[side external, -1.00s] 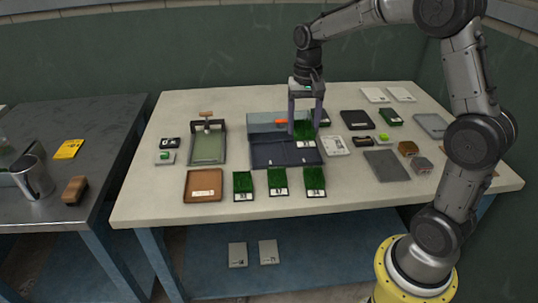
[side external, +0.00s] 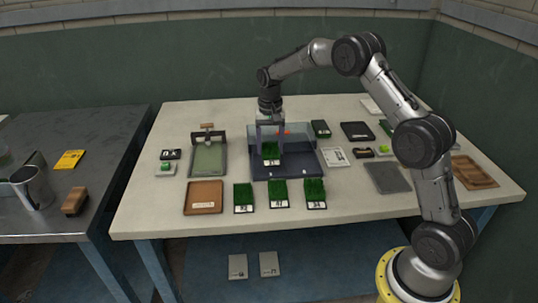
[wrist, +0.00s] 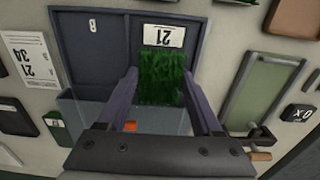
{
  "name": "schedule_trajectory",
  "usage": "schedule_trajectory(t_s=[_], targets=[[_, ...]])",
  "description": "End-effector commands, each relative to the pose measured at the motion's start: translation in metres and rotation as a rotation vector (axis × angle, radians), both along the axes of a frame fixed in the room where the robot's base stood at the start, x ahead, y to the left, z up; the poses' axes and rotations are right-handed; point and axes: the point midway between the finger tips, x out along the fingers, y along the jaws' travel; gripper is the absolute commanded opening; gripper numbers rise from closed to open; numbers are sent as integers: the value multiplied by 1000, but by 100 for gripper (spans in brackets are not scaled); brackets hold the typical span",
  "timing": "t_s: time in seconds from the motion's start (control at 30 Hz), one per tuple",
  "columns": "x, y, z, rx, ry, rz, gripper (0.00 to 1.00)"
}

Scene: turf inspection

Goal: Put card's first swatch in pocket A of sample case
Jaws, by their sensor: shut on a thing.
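My gripper (side external: 271,146) is shut on a green turf swatch (side external: 271,154) with a white label. In the wrist view the swatch (wrist: 162,80) hangs between the two fingers and its label reads 21. The dark blue sample case (side external: 308,167) stands open with its clear lid (side external: 300,130) raised at the back. The swatch is over the case's left compartment in the side view; whether it touches the floor I cannot tell. The other compartment (wrist: 88,60) looks empty. The white card (side external: 334,157) lies right of the case; in the wrist view the card (wrist: 27,60) shows 21 and 34.
Several labelled turf swatches (side external: 279,193) stand in front of the case. A brown tray (side external: 203,198) and a green-bedded board (side external: 208,160) are on the left. A grey plate (side external: 387,177) lies to the right, and another small turf piece (side external: 320,128) behind.

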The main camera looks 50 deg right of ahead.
Motion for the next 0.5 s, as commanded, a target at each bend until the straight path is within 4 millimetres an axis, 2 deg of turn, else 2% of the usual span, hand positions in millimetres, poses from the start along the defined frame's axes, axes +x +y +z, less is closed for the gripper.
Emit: schedule_trajectory(t_s=[0.13, 0.33, 0.5], targets=[[6, -2, -8, 0, 0, 0, 16], [5, -1, -35, 1, 2, 0, 16], [6, -2, -37, -1, -1, 0, 16]])
